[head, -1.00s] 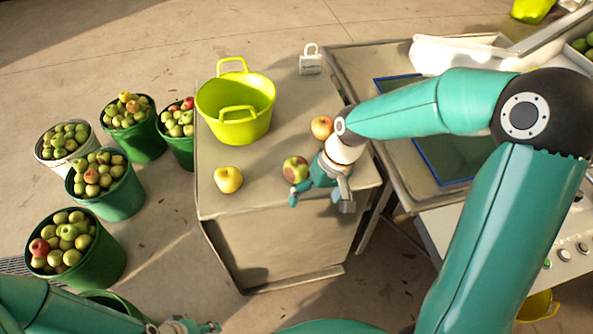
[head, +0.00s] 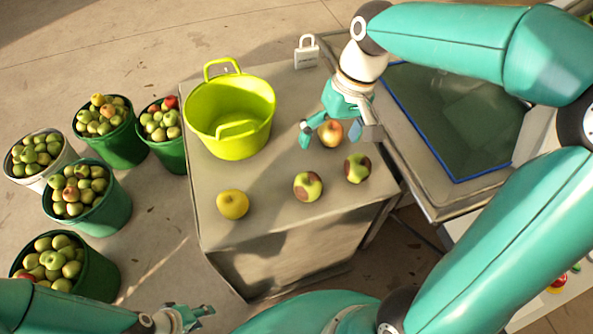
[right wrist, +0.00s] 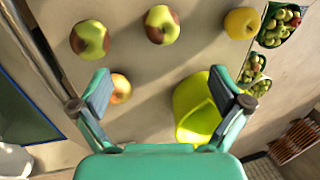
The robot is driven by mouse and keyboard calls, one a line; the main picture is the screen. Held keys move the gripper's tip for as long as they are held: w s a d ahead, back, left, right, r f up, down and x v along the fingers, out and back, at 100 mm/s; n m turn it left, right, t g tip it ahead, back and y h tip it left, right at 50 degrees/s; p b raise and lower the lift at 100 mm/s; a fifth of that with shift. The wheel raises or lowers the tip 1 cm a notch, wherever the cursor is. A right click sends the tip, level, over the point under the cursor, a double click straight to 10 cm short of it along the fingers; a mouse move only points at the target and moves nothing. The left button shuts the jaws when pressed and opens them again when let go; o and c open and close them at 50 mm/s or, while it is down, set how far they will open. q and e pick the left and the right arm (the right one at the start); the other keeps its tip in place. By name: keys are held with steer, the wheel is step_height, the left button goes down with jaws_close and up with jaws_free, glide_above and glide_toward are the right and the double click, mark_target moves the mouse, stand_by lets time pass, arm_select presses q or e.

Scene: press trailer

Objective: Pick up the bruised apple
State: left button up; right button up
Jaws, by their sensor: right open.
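Two green apples with brown patches lie on the table: one in the middle (head: 307,186) and one near the right edge (head: 357,168). Both also show at the top of the right wrist view, the middle one (right wrist: 162,25) and the edge one (right wrist: 90,39). A yellow apple (head: 232,204) lies to their left. An orange-red apple (head: 331,132) lies farther back, showing between the fingers of my right gripper (head: 338,134). That gripper is open and empty, above the table. My left gripper (head: 200,315) is low at the bottom edge, away from the apples; its finger state is unclear.
A yellow-green tub (head: 202,126) stands on the table (head: 262,229) left of my right gripper. A white padlock-shaped block (head: 306,56) stands at the back. Buckets of apples (head: 120,148) stand on the floor to the left. A blue-edged tray (head: 430,147) is at right.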

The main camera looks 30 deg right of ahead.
mark_target(312, 177)
steer(key=x, duration=1.1)
steer(key=shift+w+f+b, duration=0.1)
steer(key=shift+f+b, duration=0.05)
steer(key=shift+b, duration=0.25)
steer(key=shift+x, duration=2.65)
steer(key=c, duration=1.4)
steer(key=shift+o, duration=0.2)
steer(key=a+v, duration=0.2)
steer(key=v, duration=0.7)
steer(key=w+a+r+p+v, duration=0.1)
steer(key=a+v, duration=0.1)
steer(key=v, duration=0.8)
steer(key=shift+a+r+p, duration=0.2)
steer(key=shift+r+p, duration=0.1)
